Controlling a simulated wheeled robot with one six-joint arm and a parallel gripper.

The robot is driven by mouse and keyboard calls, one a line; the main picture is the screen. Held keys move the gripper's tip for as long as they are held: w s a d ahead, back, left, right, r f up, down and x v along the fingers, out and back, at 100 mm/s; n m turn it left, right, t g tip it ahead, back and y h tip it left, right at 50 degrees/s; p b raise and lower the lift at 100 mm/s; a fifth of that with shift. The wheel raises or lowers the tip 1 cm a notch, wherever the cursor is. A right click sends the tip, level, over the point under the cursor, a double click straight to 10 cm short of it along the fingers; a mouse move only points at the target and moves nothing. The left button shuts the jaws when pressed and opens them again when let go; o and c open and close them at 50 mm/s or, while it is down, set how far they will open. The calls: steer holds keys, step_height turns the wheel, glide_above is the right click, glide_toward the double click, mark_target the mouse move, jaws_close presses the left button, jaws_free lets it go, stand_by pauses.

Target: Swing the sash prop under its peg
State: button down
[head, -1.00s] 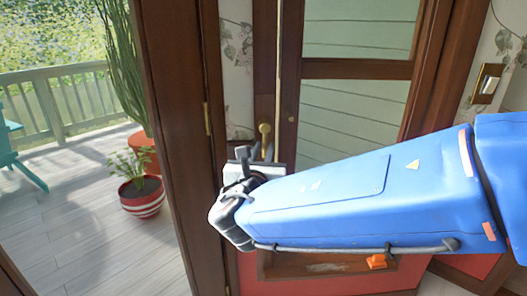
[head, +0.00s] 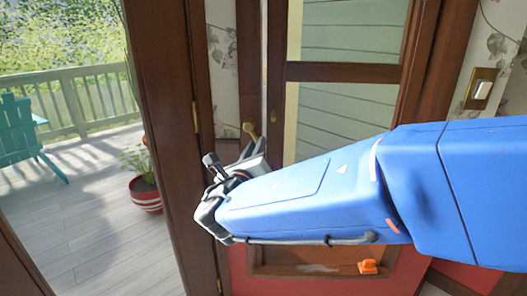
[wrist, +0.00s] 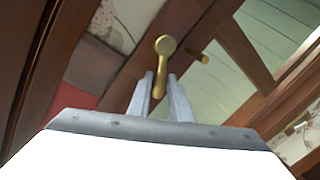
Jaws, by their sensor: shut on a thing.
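The sash prop is a brass lever with a round head (wrist: 165,44). In the wrist view it hangs down between the two grey fingers of my gripper (wrist: 160,88), which is shut on it. The prop's head also shows in the head view (head: 249,130), just above my gripper (head: 257,150); its lower part is hidden by the fingers. The peg (wrist: 198,57) is a short brass pin on the dark wood, right of the prop's head and apart from it in the wrist view.
A wood-framed sash (head: 345,73) stands right of the prop. A dark doorpost (head: 165,120) rises close on the left, with a deck and a red-striped pot (head: 146,195) beyond. A brass switch plate (head: 480,88) is on the right wall. An orange object (head: 368,267) sits below my arm.

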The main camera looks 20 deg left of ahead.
steer(key=shift+w+d+r+n+y, duration=0.2)
steer(key=shift+d+r+n+y, duration=0.45)
steer(key=shift+n, duration=1.8)
steer(key=shift+w+d+r+n+y, duration=0.15)
steer(key=shift+d+r+n+y, duration=0.5)
steer(key=shift+n, duration=1.85)
steer(key=shift+w+d+r+n+y, duration=0.3)
steer(key=shift+r+n, duration=0.7)
steer(key=shift+n, duration=1.45)
steer(key=shift+a+r, duration=0.15)
steer(key=shift+r, duration=0.1)
steer(key=c, duration=1.6)
jaws_free()
steer(key=shift+s, duration=0.1)
steer(key=shift+f, duration=0.1)
